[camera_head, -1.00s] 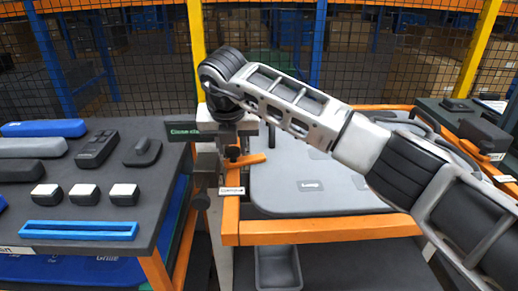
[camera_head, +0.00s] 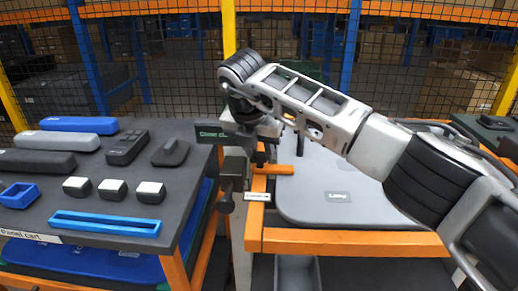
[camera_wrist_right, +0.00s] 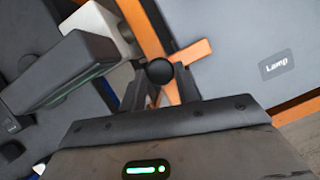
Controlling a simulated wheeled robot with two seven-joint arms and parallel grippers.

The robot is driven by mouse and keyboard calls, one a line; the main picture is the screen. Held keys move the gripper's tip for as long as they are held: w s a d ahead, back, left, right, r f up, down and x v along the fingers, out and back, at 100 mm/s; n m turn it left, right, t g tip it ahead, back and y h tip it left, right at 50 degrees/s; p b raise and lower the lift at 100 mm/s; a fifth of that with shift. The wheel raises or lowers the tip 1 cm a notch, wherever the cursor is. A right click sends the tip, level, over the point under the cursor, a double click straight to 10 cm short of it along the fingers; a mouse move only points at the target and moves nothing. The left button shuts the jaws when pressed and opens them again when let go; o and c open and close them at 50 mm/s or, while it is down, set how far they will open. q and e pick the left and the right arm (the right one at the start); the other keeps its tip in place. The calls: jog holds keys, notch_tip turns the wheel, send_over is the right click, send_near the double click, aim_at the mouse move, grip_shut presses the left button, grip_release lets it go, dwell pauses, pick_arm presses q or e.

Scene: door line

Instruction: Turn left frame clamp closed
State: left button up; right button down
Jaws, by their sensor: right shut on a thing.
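The left frame clamp has an orange lever (camera_head: 277,169) at the left corner of the orange frame (camera_head: 340,241), pointing right in the head view. In the right wrist view the orange lever (camera_wrist_right: 190,58) runs up and right behind a round black knob (camera_wrist_right: 159,71). My right gripper (camera_head: 262,152) reaches down onto the clamp from above. In the right wrist view its fingers (camera_wrist_right: 163,88) stand on either side of the clamp handle below the knob and are shut on it. The exact contact is partly hidden. My left gripper is not in view.
A grey panel marked Lamp (camera_head: 320,205) lies inside the frame. A dark sign (camera_head: 222,135) stands beside the clamp. To the left, a dark cart top (camera_head: 30,222) carries a blue tray (camera_head: 105,224), white-topped blocks and several dark parts. A mesh fence stands behind.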

jog(key=c, duration=1)
grip_release()
jog(key=shift+c, duration=0.2)
jog(key=b+v, duration=0.1)
jog(key=v, duration=1.5)
jog(key=shift+s, duration=0.1)
